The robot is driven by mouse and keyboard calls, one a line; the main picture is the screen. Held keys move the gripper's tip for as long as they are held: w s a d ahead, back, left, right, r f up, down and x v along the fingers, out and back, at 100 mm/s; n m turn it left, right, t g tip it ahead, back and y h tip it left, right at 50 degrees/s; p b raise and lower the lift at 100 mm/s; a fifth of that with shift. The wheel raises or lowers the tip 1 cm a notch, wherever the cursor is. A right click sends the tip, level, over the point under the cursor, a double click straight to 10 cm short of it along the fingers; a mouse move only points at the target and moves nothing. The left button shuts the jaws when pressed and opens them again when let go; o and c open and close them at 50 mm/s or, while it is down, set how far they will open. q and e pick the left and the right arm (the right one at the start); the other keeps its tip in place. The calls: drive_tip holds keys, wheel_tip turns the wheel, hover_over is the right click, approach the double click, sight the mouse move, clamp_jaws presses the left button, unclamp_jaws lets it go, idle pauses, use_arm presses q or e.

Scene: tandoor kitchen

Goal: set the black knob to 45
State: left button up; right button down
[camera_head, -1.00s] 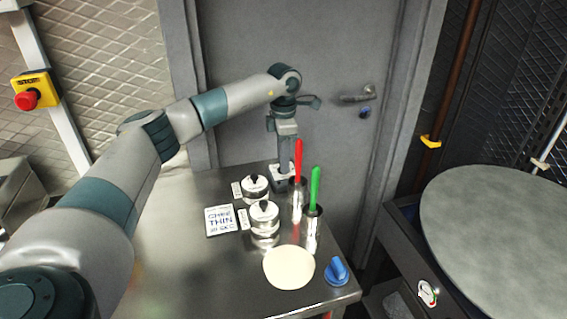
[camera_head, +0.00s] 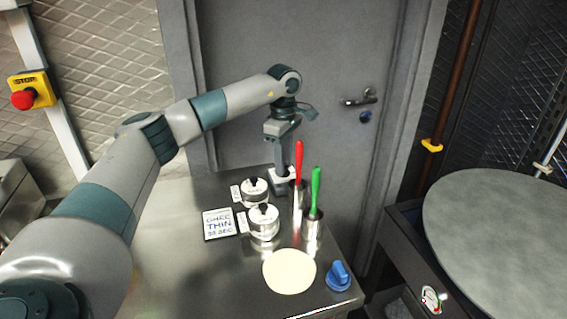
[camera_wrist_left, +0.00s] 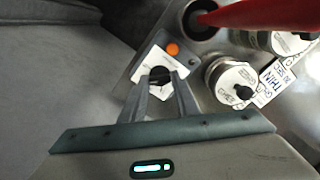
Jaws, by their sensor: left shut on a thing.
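The black knob (camera_wrist_left: 160,74) shows in the left wrist view, on a white plate with an orange dot beside it. My left gripper (camera_wrist_left: 161,88) is shut on the knob from above, one finger on each side. The fingers cover part of the knob, and I cannot read its setting. In the head view my left gripper (camera_head: 281,170) reaches down at the back of the steel table, over the white plate (camera_head: 286,182), and hides the knob. My right gripper is not in view.
Red-handled (camera_head: 299,160) and green-handled (camera_head: 315,190) tools stand in steel cups close to the gripper. A grey door (camera_head: 250,60) stands behind.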

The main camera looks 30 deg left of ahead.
use_arm(q)
drive_tip(key=shift+r, duration=0.1)
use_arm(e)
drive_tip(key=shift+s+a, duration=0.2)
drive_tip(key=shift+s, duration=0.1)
use_arm(q)
drive_tip(key=o, duration=1)
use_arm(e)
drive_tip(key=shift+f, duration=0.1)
use_arm(q)
drive_tip(key=shift+o, duration=0.2)
drive_tip(key=shift+r, duration=0.8)
wheel_tip(320, 180, up, 2)
drive_tip(key=shift+r+b, duration=0.25)
drive_tip(key=shift+b, duration=0.25)
wheel_tip(320, 180, up, 13)
drive_tip(key=b, duration=0.1)
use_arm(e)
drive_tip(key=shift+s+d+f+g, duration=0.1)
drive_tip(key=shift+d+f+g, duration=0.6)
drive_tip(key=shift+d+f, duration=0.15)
use_arm(q)
drive_tip(key=shift+r, duration=0.25)
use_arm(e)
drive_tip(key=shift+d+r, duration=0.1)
